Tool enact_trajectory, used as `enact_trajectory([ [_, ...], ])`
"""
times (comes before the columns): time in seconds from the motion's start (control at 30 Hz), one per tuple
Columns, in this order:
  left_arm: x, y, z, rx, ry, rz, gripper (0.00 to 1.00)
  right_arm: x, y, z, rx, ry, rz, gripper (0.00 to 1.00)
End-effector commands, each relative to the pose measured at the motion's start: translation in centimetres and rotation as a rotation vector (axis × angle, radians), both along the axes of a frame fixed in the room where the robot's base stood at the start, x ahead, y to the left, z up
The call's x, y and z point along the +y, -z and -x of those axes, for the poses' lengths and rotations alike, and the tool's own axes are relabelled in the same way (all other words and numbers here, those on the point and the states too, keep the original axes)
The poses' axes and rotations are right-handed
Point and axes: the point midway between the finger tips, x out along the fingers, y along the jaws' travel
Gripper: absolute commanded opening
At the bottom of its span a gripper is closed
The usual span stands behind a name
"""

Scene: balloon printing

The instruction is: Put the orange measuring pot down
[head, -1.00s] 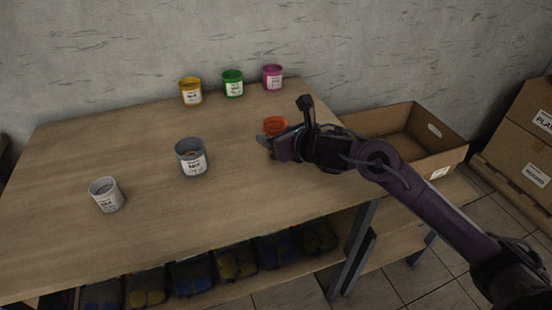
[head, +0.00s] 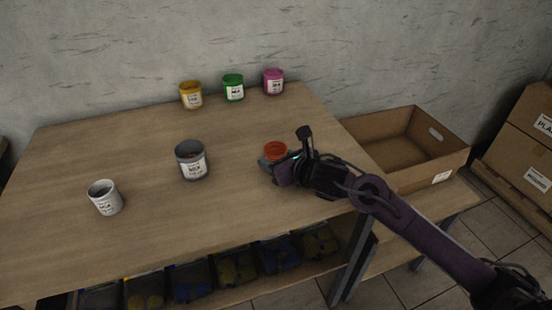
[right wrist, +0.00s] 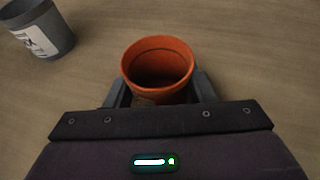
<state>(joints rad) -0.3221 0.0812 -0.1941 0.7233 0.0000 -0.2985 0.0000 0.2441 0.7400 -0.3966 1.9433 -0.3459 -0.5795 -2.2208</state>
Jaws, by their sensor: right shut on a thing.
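The orange measuring pot (head: 275,149) is at the right part of the wooden table, partly hidden behind my right gripper (head: 270,163) in the head view. In the right wrist view the orange pot (right wrist: 158,66) is upright, its open top facing the camera, and it looks empty. My right gripper (right wrist: 160,90) is shut on it, one finger on each side. I cannot tell whether the pot's bottom touches the table. My left gripper is not in view.
A grey pot (head: 192,160) and a white pot (head: 104,197) stand to the left on the table (head: 130,140). Yellow (head: 191,95), green (head: 233,87) and pink (head: 273,82) pots line the back edge. An open cardboard box (head: 440,165) stands right of the table.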

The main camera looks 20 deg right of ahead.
Motion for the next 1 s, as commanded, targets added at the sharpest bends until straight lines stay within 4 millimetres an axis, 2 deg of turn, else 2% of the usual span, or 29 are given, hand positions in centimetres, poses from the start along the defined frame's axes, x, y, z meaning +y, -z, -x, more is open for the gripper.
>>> enact_trajectory([
  [0.03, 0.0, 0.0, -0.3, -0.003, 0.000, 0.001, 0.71, 0.0, 0.1, 0.0, 0.000, 0.000, 0.001, 0.51],
  [0.2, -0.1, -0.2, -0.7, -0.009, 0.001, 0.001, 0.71, 0.0, 0.0, 0.0, 0.000, 0.000, 0.000, 0.71],
  [0.6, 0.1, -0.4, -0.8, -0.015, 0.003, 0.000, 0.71, -0.1, -0.4, 0.2, 0.000, 0.001, 0.000, 0.71],
  [0.77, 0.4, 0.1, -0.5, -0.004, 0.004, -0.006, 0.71, -1.1, -1.3, 2.8, -0.001, -0.002, 0.008, 0.71],
  [1.0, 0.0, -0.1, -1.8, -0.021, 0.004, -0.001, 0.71, -2.7, -3.2, 7.3, 0.002, 0.000, 0.009, 0.71],
])
